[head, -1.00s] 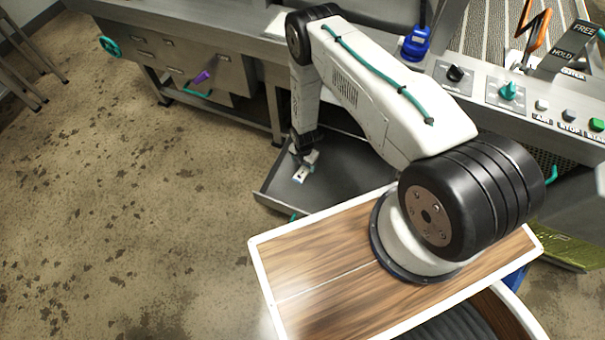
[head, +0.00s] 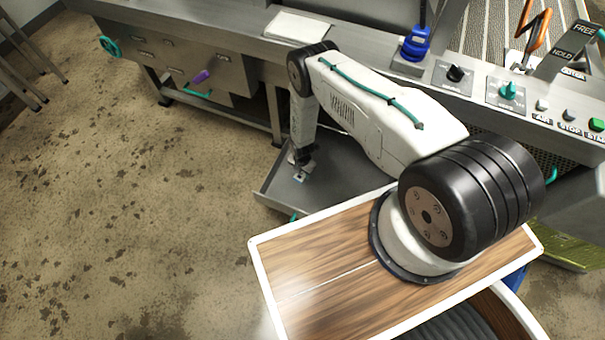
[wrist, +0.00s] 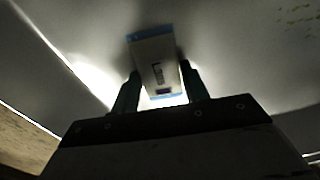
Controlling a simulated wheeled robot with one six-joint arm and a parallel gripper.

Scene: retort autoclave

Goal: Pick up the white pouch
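The white pouch (wrist: 158,62) has blue bands at its ends and dark print. It lies on a grey metal tray (head: 345,170) low beside the bench. My gripper (wrist: 160,80) points down at it, with one dark finger on each side of the pouch in the wrist view. The fingers stand apart. Whether they touch the pouch's sides is unclear. In the head view only a small pale bit of the pouch (head: 300,178) shows beneath my gripper (head: 302,165).
The metal bench with drawers (head: 190,65) runs along the back. A white flat item (head: 296,26) lies on its top. A control panel with knobs (head: 508,90) and a blue fitting (head: 416,45) stand at right.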

